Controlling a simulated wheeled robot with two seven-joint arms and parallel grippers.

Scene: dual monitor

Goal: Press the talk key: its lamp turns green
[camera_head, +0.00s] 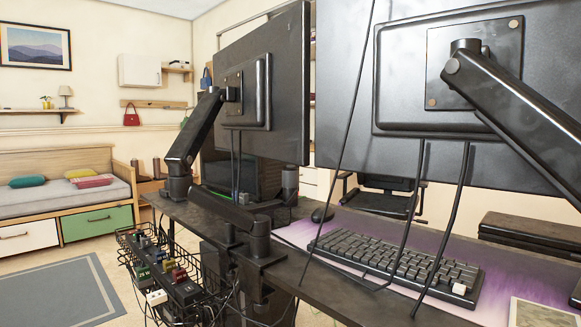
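I cannot pick out a talk key or its lamp for certain. A black keyboard (395,262) lies on the dark desk (345,299), seen from behind the monitors. A small white block or keycap (459,288) shows at the keyboard's near right end; I cannot tell whether it is the talk key. No green lamp shows on it. Neither of my grippers is in view.
Two monitors, left (285,90) and right (345,120), stand on black arms, with cables hanging before the keyboard. A black mouse (322,214) lies beyond the keyboard. A wire basket (130,236) with plugs hangs at the desk's left. A dark object (576,295) is cut off at right.

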